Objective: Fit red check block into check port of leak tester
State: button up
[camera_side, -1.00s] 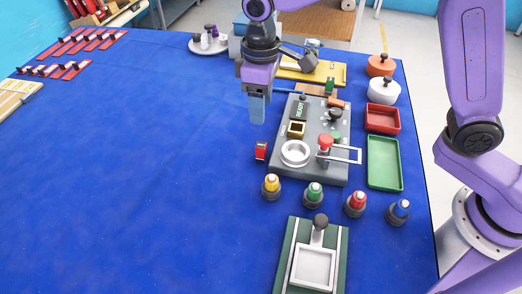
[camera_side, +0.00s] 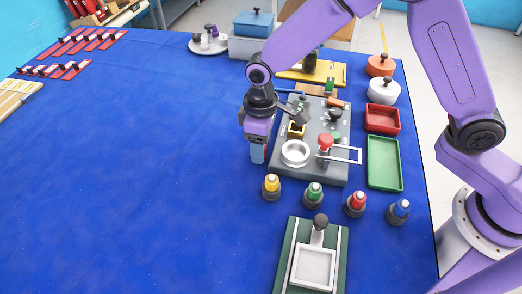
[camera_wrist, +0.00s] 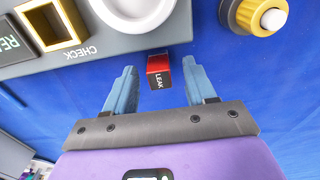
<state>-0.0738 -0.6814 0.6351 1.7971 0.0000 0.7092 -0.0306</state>
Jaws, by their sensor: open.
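The red check block (camera_wrist: 158,65), with a dark face marked LEAK, stands on the blue mat beside the leak tester. My gripper (camera_wrist: 164,85) is open, its two blue fingers pointing at the block with one on each side and a gap to it on both sides. In the side view my gripper (camera_side: 258,155) is low at the left edge of the tester and hides the block. The grey leak tester (camera_side: 335,175) has a square gold-rimmed check port (camera_side: 296,130), which also shows with the label CHECK in the wrist view (camera_wrist: 82,40). The port looks empty.
A round white ring (camera_side: 295,153) and a red knob with a wire handle (camera_side: 325,142) are on the tester. A yellow-topped fitting (camera_side: 271,186) stands close in front of my gripper. The mat (camera_side: 130,170) to the left is clear.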

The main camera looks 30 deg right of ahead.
grip_shut()
dwell(0.4)
